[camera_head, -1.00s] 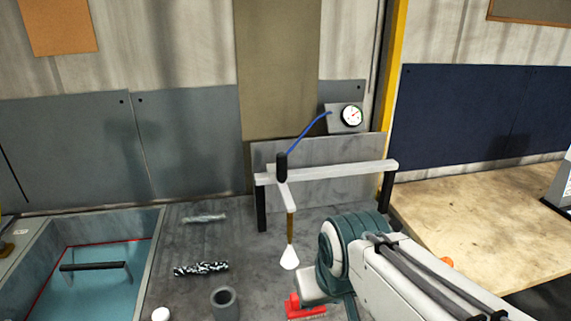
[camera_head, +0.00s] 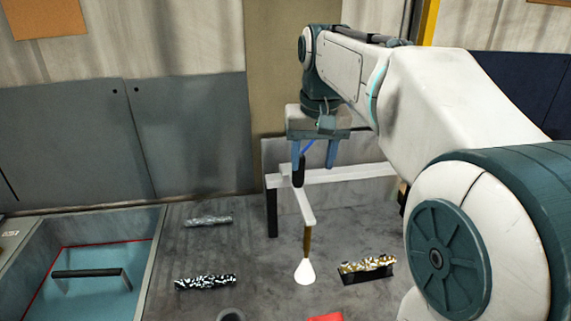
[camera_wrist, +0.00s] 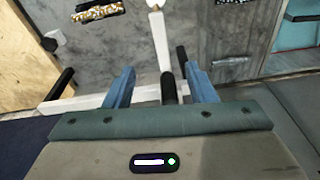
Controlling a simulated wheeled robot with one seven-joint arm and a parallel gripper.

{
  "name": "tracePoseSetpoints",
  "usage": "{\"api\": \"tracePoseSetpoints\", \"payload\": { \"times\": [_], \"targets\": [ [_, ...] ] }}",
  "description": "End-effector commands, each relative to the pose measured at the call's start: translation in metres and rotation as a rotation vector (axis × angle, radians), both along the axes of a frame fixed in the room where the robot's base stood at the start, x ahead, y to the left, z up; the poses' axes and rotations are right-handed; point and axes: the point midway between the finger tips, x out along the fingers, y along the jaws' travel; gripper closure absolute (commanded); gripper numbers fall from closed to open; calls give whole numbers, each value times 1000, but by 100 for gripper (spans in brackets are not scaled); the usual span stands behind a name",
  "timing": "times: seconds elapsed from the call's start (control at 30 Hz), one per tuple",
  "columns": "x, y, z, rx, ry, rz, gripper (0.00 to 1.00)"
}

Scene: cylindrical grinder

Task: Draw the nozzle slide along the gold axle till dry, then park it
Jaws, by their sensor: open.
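The nozzle slide is a white arm (camera_head: 304,206) on a white rail (camera_head: 345,175), with an upright black handle (camera_head: 298,172) and a brass tube ending in a white cone (camera_head: 304,272). The handle also shows in the wrist view (camera_wrist: 168,87). The gold-speckled axle (camera_head: 367,264) lies on a black holder right of the cone; it shows at the top left in the wrist view (camera_wrist: 98,12). My gripper (camera_head: 314,166) is open, pointing down at the handle. In the wrist view its blue fingers (camera_wrist: 160,88) stand either side of the handle, with gaps; contact is not visible.
A black-and-white axle (camera_head: 205,282) and a grey axle (camera_head: 208,220) lie to the left on the grey bench. A sunken tank (camera_head: 150,255) with teal liquid and a black-handled frame is at the far left. A cup (camera_head: 231,315) and red object (camera_head: 326,317) sit at the front.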

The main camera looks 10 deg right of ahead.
Motion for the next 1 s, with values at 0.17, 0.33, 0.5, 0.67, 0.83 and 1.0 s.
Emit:
{"api": "tracePoseSetpoints", "payload": {
  "times": [0.17,0.33,0.5,0.67,0.83,1.0],
  "targets": [
    [52,-1,19,0,59,-31,50],
    [86,0,29,-4,108,-52,50],
    [104,2,32,-9,137,-64,50],
    [109,2,31,-10,147,-68,50],
    [108,2,15,-10,149,-68,50],
    [108,2,-13,-10,150,-68,50]
  ]
}}
